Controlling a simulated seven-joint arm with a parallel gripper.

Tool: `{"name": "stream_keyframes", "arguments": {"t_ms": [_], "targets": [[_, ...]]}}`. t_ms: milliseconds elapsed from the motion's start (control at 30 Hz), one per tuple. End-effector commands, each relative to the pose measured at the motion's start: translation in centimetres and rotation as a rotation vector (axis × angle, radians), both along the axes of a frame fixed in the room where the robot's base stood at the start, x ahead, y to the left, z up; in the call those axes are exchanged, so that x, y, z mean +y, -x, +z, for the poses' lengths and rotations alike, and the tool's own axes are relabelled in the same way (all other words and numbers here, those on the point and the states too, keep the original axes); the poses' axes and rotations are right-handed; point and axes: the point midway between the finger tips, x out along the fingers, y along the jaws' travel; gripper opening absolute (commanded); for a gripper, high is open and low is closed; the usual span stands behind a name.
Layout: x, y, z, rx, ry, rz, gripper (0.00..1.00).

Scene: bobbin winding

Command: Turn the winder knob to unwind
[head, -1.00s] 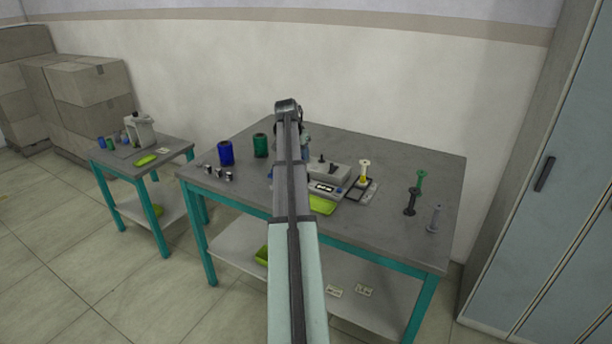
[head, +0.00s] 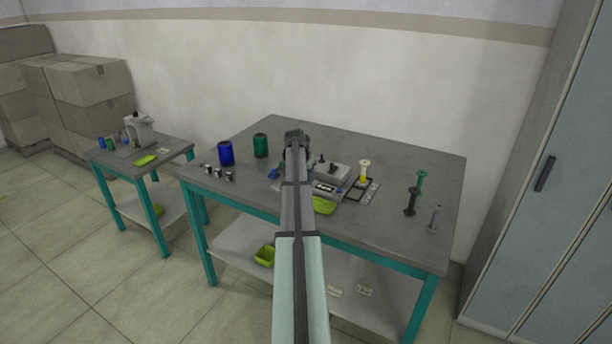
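The winder (head: 331,172) is a small light grey machine near the middle of the grey table, with dark knobs or pegs on its top. A yellow bobbin (head: 365,170) stands upright at its right end. A blue part (head: 273,174) shows just left of my arm. My arm reaches from the bottom of the head view over the table and covers the winder's left part. My gripper (head: 299,150) is at the far end of the arm, hidden behind it, so its fingers and any contact with a knob cannot be seen.
Blue (head: 225,153) and green (head: 261,145) spools stand at the table's left. Small metal pieces (head: 220,174) lie by the left edge. Green (head: 420,181), black (head: 410,202) and grey (head: 434,219) bobbins stand at the right. A lime tray (head: 325,206) sits at the front edge.

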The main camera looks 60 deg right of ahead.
Motion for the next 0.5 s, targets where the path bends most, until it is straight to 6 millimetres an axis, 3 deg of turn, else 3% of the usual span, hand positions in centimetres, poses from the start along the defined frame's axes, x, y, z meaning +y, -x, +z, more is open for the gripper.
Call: {"name": "stream_keyframes", "arguments": {"t_ms": [267, 500], "targets": [[-0.06, 0.01, -0.12, 0.0, 0.0, 0.0, 0.38], [-0.05, 0.01, -0.1, 0.0, 0.0, 0.0, 0.17]]}}
